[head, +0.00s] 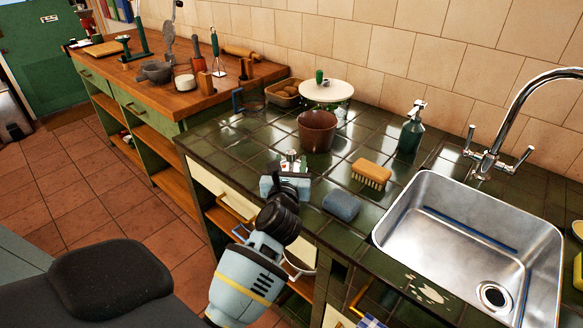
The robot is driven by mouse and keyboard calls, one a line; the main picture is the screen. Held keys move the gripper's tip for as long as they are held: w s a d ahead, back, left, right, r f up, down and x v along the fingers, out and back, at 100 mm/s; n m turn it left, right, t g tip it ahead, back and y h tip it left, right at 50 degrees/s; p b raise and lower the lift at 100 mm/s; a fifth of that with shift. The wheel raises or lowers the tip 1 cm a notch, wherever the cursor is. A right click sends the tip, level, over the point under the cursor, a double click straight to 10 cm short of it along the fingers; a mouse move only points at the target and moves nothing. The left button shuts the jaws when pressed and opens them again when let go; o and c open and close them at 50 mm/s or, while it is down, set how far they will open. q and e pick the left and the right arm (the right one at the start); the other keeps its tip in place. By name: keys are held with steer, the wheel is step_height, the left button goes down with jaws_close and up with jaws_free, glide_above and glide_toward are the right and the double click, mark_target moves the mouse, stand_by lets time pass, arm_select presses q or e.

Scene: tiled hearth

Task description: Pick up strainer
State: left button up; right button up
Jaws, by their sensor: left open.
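What looks like the strainer (254,104) lies on the dark green tiled counter near its far left corner. It has a dark blue handle and a dark round part, too small to show whether it is mesh. My left gripper (286,183) is open, above the counter's front edge. It is to the right of the strainer, nearer to me, and clearly apart from it. A small pale and red item shows just beyond the fingers, too unclear to name. My right gripper is out of view.
A brown pot (317,132) stands beyond my left gripper. A blue sponge (341,206), a brush (371,174) and a soap bottle (411,130) are to its right, before the steel sink (440,240). A basket (284,94) sits behind the strainer. A wooden counter (130,75) holds utensils.

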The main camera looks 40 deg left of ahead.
mark_target(292, 151)
arm_select(q)
steer(key=shift+x, duration=3)
steer(key=shift+s, duration=0.1)
steer(key=shift+c, duration=0.3)
jaws_close()
